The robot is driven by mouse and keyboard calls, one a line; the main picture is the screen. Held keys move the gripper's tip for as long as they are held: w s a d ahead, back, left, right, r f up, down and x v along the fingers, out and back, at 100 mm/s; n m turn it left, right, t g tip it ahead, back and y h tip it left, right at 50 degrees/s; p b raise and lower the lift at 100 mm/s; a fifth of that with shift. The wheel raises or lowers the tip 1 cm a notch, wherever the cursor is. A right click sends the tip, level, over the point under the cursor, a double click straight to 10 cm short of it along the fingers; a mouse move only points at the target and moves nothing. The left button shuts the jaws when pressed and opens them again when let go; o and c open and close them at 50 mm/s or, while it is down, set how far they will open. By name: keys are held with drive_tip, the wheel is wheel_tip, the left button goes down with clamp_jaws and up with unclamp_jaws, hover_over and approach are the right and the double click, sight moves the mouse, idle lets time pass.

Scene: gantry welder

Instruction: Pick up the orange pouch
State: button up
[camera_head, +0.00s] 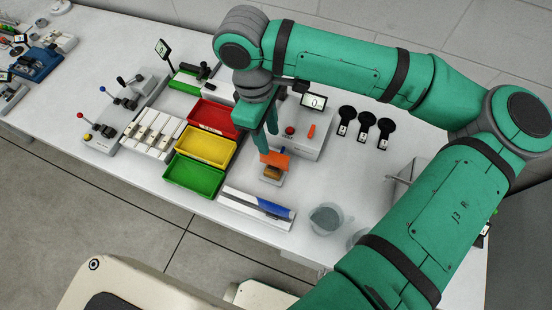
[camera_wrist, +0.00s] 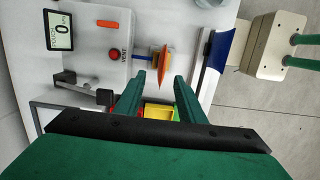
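The orange pouch (camera_head: 275,160) sits over a small tan block on a grey plate (camera_head: 269,181) near the middle of the table. In the wrist view the pouch (camera_wrist: 163,64) shows as a narrow orange shape just past the gap between my fingertips. My gripper (camera_head: 267,138) points down above the pouch, its fingers spread. In the wrist view my gripper (camera_wrist: 160,80) has a clear gap between its fingers and nothing is clamped in it. I cannot tell whether the pouch's edge is between the tips.
Red (camera_head: 215,117), yellow (camera_head: 205,147) and green (camera_head: 194,175) bins stand to the left. A grey box (camera_head: 303,145) with a red button and display is close behind. A white-blue block (camera_head: 256,208) and a clear cup (camera_head: 326,218) are in front. Black round tools (camera_head: 367,123) stand right.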

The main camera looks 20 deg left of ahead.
sight(274, 152)
wheel_tip(274, 152, down, 3)
drive_tip(key=shift+s+d+r, duration=0.1)
drive_tip(key=shift+d+r, duration=0.05)
drive_tip(key=shift+r, duration=0.05)
drive_tip(key=f, duration=0.2)
drive_tip(key=d+f, duration=0.1)
drive_tip(key=f, duration=0.2)
drive_tip(key=shift+d, duration=0.2)
drive_tip(key=shift+s+a, duration=0.15)
clamp_jaws()
drive_tip(key=shift+d, duration=0.2)
